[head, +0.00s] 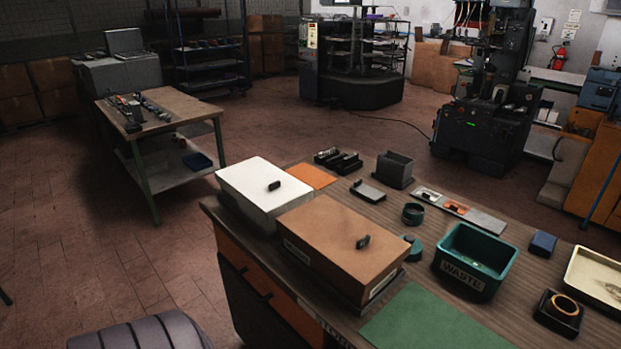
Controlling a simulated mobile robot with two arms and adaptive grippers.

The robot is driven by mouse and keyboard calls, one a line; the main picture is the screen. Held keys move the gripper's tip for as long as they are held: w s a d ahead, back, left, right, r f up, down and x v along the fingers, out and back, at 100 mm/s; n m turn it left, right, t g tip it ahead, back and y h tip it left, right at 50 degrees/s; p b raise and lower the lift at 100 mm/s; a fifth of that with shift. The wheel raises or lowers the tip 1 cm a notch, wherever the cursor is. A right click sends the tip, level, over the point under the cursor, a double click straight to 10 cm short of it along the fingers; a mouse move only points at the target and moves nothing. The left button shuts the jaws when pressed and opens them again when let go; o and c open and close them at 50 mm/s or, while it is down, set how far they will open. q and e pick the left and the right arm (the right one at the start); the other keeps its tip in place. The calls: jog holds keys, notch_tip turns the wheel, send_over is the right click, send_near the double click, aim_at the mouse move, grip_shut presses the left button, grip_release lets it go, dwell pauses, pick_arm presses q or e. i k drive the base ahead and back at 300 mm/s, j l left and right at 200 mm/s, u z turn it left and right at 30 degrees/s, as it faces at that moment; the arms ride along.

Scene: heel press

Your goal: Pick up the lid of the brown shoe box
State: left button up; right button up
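The brown shoe box (322,268) sits on the wooden workbench, near its left edge. Its brown lid (325,226) lies on top, with a small dark knob (363,242) on it. The lid appears to be resting closed on the box, and the inside of the box is hidden. Neither of my grippers is in the head view.
A white lidded box (262,190) stands right behind the brown one. A green mat (430,325) lies in front right. A teal waste bin (468,285), a dark teal round container (413,213) and a grey open box (395,168) stand to the right. A grey seat (140,333) is at lower left.

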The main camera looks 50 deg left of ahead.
aim_at(362, 254)
jog(key=u, duration=1.4)
